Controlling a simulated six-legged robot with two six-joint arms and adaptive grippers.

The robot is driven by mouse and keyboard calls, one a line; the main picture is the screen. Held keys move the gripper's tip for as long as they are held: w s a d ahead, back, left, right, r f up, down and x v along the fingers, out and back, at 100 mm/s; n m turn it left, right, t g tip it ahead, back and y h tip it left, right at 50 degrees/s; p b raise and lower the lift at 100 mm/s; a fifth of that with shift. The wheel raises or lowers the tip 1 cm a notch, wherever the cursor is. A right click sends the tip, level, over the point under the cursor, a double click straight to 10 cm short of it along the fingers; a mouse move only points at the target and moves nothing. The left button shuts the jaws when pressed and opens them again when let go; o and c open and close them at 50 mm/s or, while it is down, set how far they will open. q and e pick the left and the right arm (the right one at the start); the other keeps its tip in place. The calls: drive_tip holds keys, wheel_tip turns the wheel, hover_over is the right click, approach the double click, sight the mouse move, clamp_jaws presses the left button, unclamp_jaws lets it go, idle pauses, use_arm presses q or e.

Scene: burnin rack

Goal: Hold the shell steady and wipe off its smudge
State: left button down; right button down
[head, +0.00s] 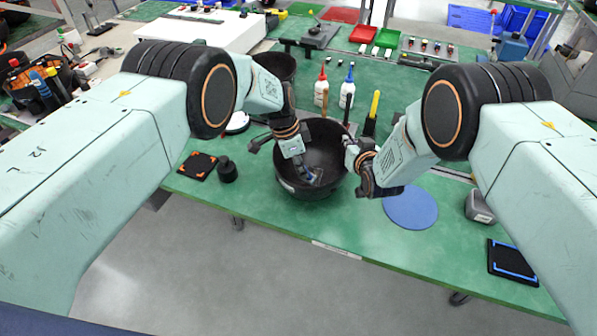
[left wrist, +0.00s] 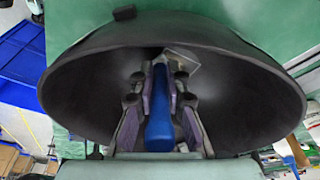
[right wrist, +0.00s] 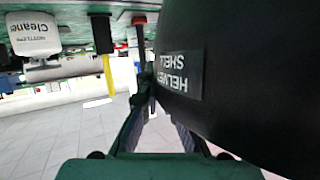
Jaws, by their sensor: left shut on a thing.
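The shell (head: 332,150) is a black bowl lying open side up near the bench's front edge. Its label reads "HELMET SHELL" in the right wrist view (right wrist: 180,75). My left gripper (head: 309,178) reaches inside the bowl, shut on a blue wiper (left wrist: 159,118). A pale, squarish patch (left wrist: 183,62) shows on the inner wall just beyond the wiper; I cannot tell if they touch. My right gripper (head: 356,158) is at the shell's right rim. One finger shows beside the outer wall in the right wrist view; the shell hides the other fingertip, so its grip is unclear.
Bottles with red (head: 321,90) and blue (head: 347,88) caps and a yellow-handled tool (head: 372,112) stand behind. A black pad with orange corners (head: 197,166) and a black knob (head: 227,171) are left.

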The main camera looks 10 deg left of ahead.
use_arm(q)
drive_tip(key=shift+w+d+f, duration=0.1)
drive_tip(key=shift+w+d, duration=0.05)
drive_tip(key=shift+w, duration=0.45)
drive_tip(key=shift+w+d, duration=0.1)
drive_tip(key=shift+w, duration=0.65)
drive_tip(key=shift+a, duration=0.1)
drive_tip(key=shift+s, duration=0.15)
